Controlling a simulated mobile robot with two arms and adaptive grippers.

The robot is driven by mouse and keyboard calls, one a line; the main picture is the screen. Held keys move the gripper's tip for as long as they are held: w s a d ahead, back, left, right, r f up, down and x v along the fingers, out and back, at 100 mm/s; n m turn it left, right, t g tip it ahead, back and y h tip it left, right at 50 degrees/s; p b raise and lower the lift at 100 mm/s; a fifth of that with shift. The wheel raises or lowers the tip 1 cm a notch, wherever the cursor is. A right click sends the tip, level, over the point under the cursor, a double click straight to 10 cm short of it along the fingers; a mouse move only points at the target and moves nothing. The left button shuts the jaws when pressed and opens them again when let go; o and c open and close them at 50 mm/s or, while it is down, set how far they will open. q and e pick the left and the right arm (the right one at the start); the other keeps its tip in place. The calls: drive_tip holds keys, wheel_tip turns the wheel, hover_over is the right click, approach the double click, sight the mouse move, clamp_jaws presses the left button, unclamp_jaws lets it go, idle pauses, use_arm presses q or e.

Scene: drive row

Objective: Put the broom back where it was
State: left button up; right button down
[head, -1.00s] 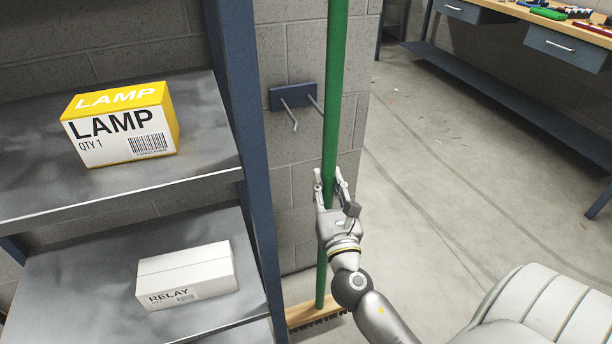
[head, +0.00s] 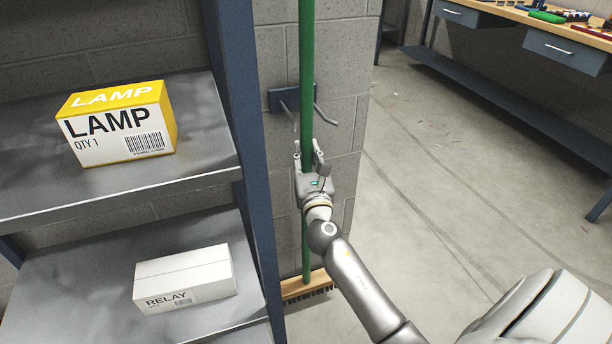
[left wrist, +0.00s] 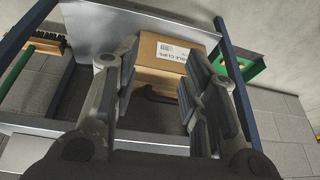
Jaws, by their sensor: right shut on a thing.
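The broom has a green handle (head: 306,60) and a wooden head with dark bristles (head: 308,287) low by the wall. My right gripper (head: 310,152) is shut on the handle, just below a blue wall bracket (head: 279,98) with two metal prongs. In the head view the upright handle passes between the prongs; how deep it sits between them I cannot tell. Part of the broom head (left wrist: 45,40) also shows in the left wrist view. My left gripper (left wrist: 162,78) is open and empty there, and out of the head view.
A blue-framed shelf (head: 238,130) stands close left of the broom, holding a yellow-and-white LAMP box (head: 118,125) and a white RELAY box (head: 185,277). A cardboard box (left wrist: 165,60) shows beyond my left fingers.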

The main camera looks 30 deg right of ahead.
sight(307, 170)
wheel_tip(307, 170, down, 2)
drive_tip(key=shift+f+b, duration=0.25)
drive_tip(key=shift+b, duration=0.75)
drive_tip(key=shift+f, duration=0.2)
drive_tip(key=shift+f+b, duration=0.85)
drive_tip(key=shift+f, duration=0.05)
use_arm(q)
drive_tip(key=w+d+r+t+h+b, duration=0.1)
drive_tip(key=w+d+r+t+h, duration=0.2)
drive_tip(key=w+r+t, duration=0.9)
drive_tip(key=shift+w+d+r+m+t+h, duration=0.3)
drive_tip(key=shift+w+d+r, duration=1.15)
drive_tip(key=shift+w+d, duration=0.25)
use_arm(e)
drive_tip(key=shift+w+f, duration=0.2)
drive_tip(key=shift+f, duration=0.5)
use_arm(q)
drive_tip(key=shift+r, duration=0.15)
use_arm(e)
drive_tip(key=shift+f, duration=0.1)
drive_tip(key=c, duration=1.7)
unclamp_jaws()
drive_tip(key=shift+f, duration=0.2)
use_arm(q)
drive_tip(key=shift+r, duration=0.1)
use_arm(e)
drive_tip(key=o, duration=0.5)
drive_tip(key=shift+r, duration=0.1)
